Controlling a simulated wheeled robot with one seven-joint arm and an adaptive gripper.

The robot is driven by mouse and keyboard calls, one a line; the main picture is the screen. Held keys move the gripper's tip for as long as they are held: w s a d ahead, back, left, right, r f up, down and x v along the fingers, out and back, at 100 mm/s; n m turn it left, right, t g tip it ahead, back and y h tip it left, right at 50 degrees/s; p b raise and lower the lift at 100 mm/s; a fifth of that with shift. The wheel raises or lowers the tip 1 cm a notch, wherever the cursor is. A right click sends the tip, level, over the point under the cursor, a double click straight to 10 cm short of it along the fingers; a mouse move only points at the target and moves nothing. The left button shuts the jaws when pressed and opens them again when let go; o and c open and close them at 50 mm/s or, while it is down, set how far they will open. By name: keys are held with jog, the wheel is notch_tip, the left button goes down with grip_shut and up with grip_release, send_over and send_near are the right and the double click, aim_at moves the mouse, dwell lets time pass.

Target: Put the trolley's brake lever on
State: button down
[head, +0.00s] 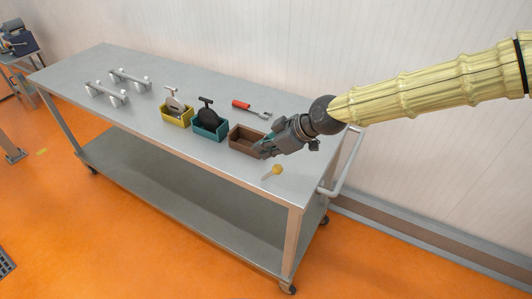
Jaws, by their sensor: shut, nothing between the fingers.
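The trolley (90,68) is a long grey metal table with a lower shelf and castors. A short lever with a yellow knob (277,170) sits at its front edge near the right corner; its pale stem slants down to the left. It appears to be the brake lever. My gripper (263,153) is shut and empty. It hangs over the right end of the trolley top, just behind and above the knob, in front of part of the brown bin. A gap shows between gripper and knob.
On the top stand a brown bin (236,138), a teal bin (211,133) and a yellow bin (177,121), the last two holding dark and grey tools. A red-handled wrench (252,107) lies behind. Metal fixtures (107,94) stand at left. A push handle (346,170) juts right.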

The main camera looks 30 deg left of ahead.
jog(key=d+r+b, duration=0.2)
jog(key=d+r, duration=0.3)
jog(key=d, duration=0.2)
jog(key=shift+w+d, duration=0.35)
jog(key=shift+w, duration=0.05)
dwell(0.3)
